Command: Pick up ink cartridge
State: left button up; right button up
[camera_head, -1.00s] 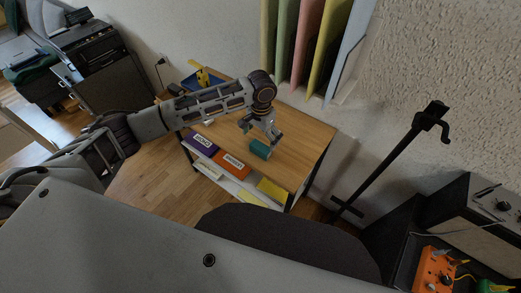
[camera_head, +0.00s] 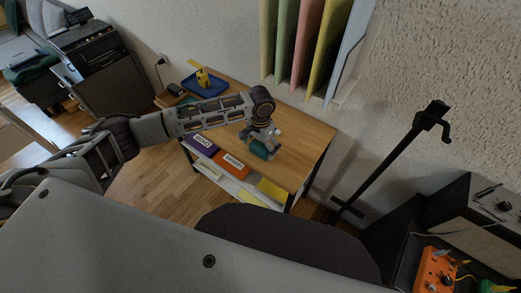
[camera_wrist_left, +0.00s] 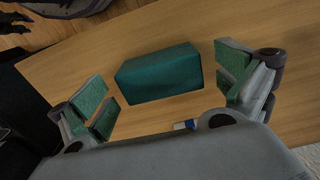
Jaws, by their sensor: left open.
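A teal box-shaped block (camera_head: 259,151), which I take to be the ink cartridge, lies on the wooden table, partly hidden by my gripper in the head view. In the left wrist view the block (camera_wrist_left: 158,74) lies flat between the two fingers, with a gap on each side. My left gripper (camera_head: 262,143) is open and just above the block. My right gripper is not in view.
The wooden table top (camera_head: 303,141) is clear to the right of the block. A blue tray (camera_head: 204,86) with a yellow item stands at its far left. A small white and blue item (camera_wrist_left: 185,125) lies near the gripper. Coloured folders (camera_head: 307,45) hang behind.

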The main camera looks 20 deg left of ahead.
aim_at(261, 146)
pick_arm(q)
jog(key=c, duration=1.1)
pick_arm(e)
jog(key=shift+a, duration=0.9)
pick_arm(q)
jog(key=shift+r, duration=0.1)
jog(key=shift+r, duration=0.5)
notch_tip(261, 146, up, 3)
jog(key=shift+r, duration=0.1)
notch_tip(261, 146, up, 5)
jog(key=shift+f+p, duration=0.2)
jog(key=shift+p, duration=0.15)
jog(key=shift+r, duration=0.5)
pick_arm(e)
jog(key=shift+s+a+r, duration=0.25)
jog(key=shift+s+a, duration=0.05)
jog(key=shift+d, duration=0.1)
